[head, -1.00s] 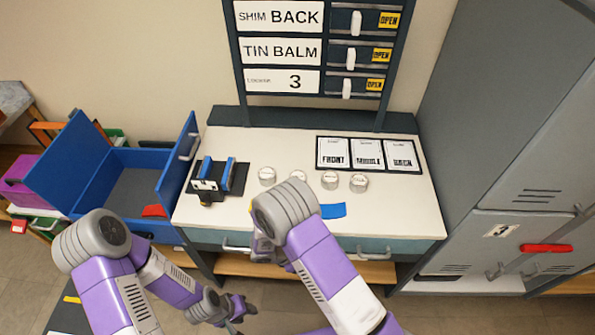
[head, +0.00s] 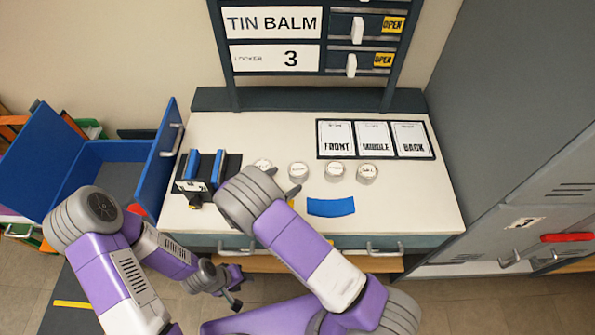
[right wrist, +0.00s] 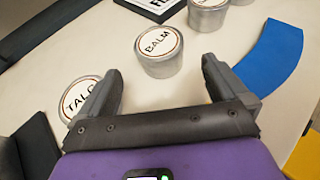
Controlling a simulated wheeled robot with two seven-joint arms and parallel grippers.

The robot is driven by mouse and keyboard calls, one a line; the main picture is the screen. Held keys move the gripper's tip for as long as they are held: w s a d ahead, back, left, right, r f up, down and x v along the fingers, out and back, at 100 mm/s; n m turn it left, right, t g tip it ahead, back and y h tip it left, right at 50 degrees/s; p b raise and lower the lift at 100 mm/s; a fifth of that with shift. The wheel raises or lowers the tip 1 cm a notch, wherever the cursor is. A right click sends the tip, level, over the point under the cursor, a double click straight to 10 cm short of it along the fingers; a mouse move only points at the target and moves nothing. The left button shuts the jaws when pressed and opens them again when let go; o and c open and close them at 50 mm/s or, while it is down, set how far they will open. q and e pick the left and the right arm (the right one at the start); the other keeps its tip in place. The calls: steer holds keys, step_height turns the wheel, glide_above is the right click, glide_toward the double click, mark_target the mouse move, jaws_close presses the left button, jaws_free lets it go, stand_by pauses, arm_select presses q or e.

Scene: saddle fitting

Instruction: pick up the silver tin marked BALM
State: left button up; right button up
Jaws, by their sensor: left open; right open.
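The silver tin marked BALM (right wrist: 158,52) stands upright on the table, just ahead of my right gripper in the right wrist view. In the head view it is the second tin from the left (head: 298,171). My right gripper (right wrist: 164,82) is open and empty, with the tin in line with the gap between its fingers but beyond the tips. In the head view this gripper is mostly hidden behind my right arm. My left gripper (head: 235,289) is low in front of the table, open and empty.
A TALC tin (right wrist: 80,98) stands close by my right gripper's left finger. Other tins (head: 336,172) stand to the right. A blue strip (head: 331,207) lies in front of them. A black fixture with blue pads (head: 197,180) is at left; a label board (head: 320,139) lies behind.

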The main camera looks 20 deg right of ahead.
mark_target(298, 172)
steer(key=x, duration=0.8)
steer(key=shift+d+f, duration=0.1)
steer(key=shift+f, duration=0.05)
steer(key=c, duration=1.1)
